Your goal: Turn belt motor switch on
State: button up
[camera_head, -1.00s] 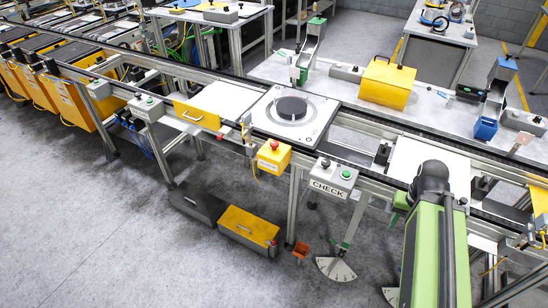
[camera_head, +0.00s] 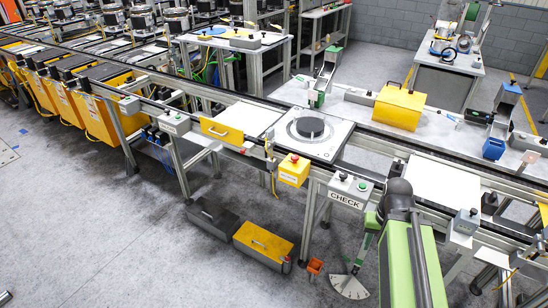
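No box is readably labelled as the belt motor switch, so I cannot tell which one it is. A grey box marked CHECK (camera_head: 346,201) with a black knob and a green button hangs on the conveyor's front rail. A yellow box with a red button (camera_head: 294,170) is left of it. Another small grey box (camera_head: 466,222) stands at the right. My green and black arm reaches up at the lower right, just right of the CHECK box. My gripper cannot be made out.
The conveyor (camera_head: 255,103) crosses the view, carrying a white plate with a black disc (camera_head: 310,127). The floor at left is mostly clear.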

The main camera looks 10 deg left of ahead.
aim_at(295, 158)
jog(key=u, duration=0.6)
jog(key=i, duration=1)
jog(key=u, duration=0.05)
